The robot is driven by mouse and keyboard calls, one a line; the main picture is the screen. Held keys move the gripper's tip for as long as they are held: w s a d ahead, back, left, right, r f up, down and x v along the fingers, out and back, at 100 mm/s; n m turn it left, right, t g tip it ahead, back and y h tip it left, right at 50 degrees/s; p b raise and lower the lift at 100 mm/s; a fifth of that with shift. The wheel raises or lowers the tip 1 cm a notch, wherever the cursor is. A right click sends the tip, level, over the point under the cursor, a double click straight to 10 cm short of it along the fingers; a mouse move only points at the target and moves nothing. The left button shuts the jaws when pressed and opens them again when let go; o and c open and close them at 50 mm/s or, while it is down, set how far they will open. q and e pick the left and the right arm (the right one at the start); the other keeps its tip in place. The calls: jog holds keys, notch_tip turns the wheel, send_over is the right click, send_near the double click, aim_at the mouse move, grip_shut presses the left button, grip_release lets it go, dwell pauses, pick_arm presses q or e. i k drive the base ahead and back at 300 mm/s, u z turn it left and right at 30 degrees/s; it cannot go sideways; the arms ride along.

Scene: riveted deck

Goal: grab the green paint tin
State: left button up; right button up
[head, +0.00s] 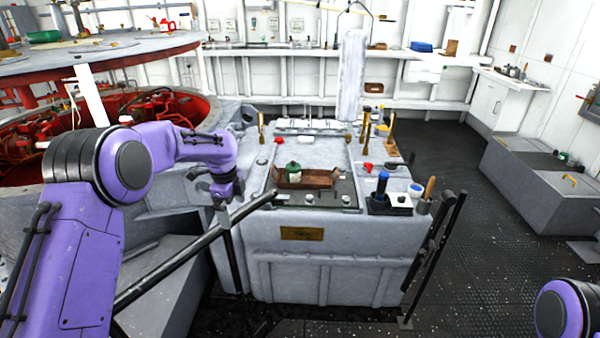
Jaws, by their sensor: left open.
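The green tin (293,172) is small and dark green. It appears upright at a brown wooden tray (318,180) on top of the grey console; its lower part is partly hidden by the tray's edge. My left gripper (222,204) points down at the console's left edge, left of the tin and apart from it. It is open and nothing shows between its fingers. My right gripper is out of the picture; only a purple part of that arm shows at the bottom right.
A grey handrail (190,252) runs up close beside my left gripper. A blue-topped item (382,184) and a cup with a wooden handle (425,204) stand at the console's right front. A red-rimmed round machine (30,130) fills the left. The deck at right is mostly clear.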

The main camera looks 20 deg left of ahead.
aim_at(294, 178)
jog(key=u, duration=0.05)
jog(key=i, duration=1.85)
